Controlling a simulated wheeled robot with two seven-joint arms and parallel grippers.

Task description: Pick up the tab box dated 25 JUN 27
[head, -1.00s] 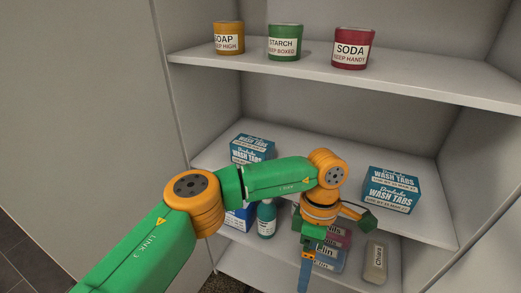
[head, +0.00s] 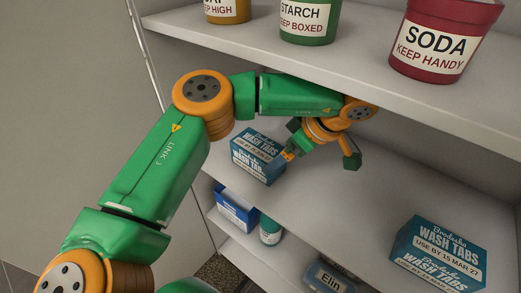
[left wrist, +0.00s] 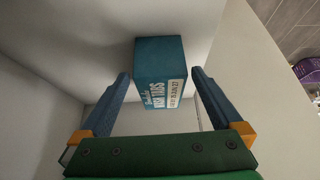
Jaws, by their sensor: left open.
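A teal Wash Tabs box (head: 257,157) stands on the middle shelf at the left. Its date strip is too small to read surely in the head view. In the left wrist view the same box (left wrist: 160,58) shows a date strip that seems to end in JUN 27. My left gripper (head: 289,154) is open at the right side of this box. In the wrist view the box lies between the lines of the two blue fingers, with a gap on each side. A second teal box (head: 438,256), marked USE BY 15 MAR 27, stands at the right. My right gripper is out of view.
The upper shelf, with a red SODA pot (head: 445,38), a green STARCH pot (head: 308,22) and an orange pot (head: 227,10), hangs close above my forearm. Below are a blue box (head: 236,208), a teal bottle (head: 270,230) and an Elin container (head: 330,278). The shelf between the two teal boxes is clear.

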